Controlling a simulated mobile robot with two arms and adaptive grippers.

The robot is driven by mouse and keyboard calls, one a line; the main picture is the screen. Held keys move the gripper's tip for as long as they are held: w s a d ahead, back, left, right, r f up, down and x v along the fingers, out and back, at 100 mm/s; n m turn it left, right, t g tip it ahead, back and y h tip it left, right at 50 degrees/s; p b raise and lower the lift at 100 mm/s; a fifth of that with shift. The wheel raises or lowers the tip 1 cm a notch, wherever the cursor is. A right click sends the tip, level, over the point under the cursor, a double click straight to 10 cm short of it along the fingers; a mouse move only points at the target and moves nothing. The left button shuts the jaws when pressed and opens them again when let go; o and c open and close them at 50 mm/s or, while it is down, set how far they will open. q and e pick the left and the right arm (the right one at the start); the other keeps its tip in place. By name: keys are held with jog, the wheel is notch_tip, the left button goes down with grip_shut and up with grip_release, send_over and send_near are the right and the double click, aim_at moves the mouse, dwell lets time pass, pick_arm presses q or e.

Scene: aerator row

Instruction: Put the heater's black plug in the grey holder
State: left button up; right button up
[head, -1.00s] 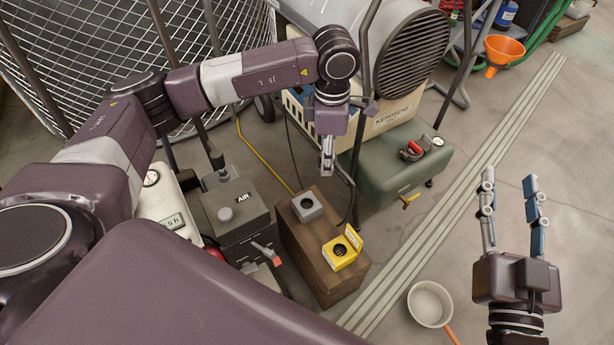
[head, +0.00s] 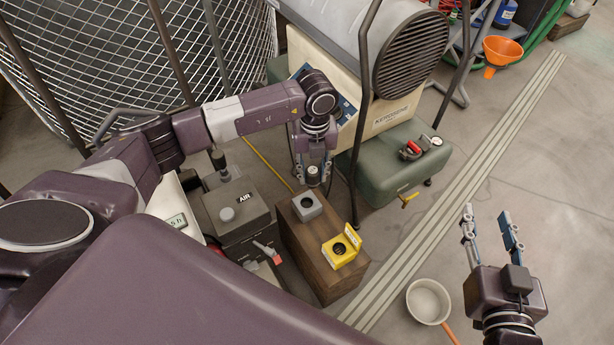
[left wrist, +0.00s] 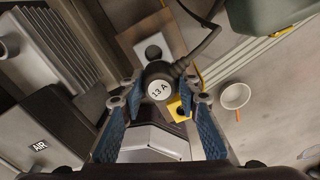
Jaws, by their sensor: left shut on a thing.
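The heater's black plug (left wrist: 159,72) has a white round face marked 13 A, and a black cord runs from it to the upper right in the left wrist view. My left gripper (head: 313,180) is shut on the plug; the white face also shows small between its fingers in the head view. The grey holder (head: 307,216) has a round dark hole and sits on a wooden block, just below the gripper in the head picture. My right gripper (head: 487,218) is open and empty over the floor.
A yellow holder with a raised lid (head: 339,258) stands on the same wooden block (head: 326,283). The grey AIR box (head: 235,214) is to the left. The kerosene heater (head: 405,105) and green tank (head: 395,183) are behind and right. A pan (head: 429,301) is on the floor.

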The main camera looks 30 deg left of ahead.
aim_at(307, 183)
pick_arm(q)
jog(key=f+n, duration=0.1)
jog(key=a+n, duration=0.1)
jog(key=n, duration=0.1)
jog(key=f+n, duration=0.1)
jog(key=n, duration=0.1)
jog(key=shift+s+a+f, duration=0.2)
jog(key=shift+s+f, duration=0.1)
jog(key=shift+f, duration=0.35)
jog(key=shift+f+b, duration=0.3)
jog(key=shift+b, duration=0.15)
jog(key=shift+f, duration=0.25)
jog(key=shift+f+b, duration=0.35)
jog(key=shift+b, duration=0.25)
jog(key=shift+f, duration=0.3)
jog(key=shift+f+b, duration=0.25)
jog(key=shift+b, duration=0.25)
jog(key=shift+f+b, duration=0.5)
jog(key=shift+f, duration=0.05)
pick_arm(e)
jog(key=s+a+r+t+y, duration=0.1)
jog(key=s+r+t+y, duration=0.2)
jog(key=r+t, duration=0.7)
jog(key=shift+s+a+r+t, duration=0.25)
jog(key=shift+s+r, duration=0.4)
jog(key=shift+r, duration=4)
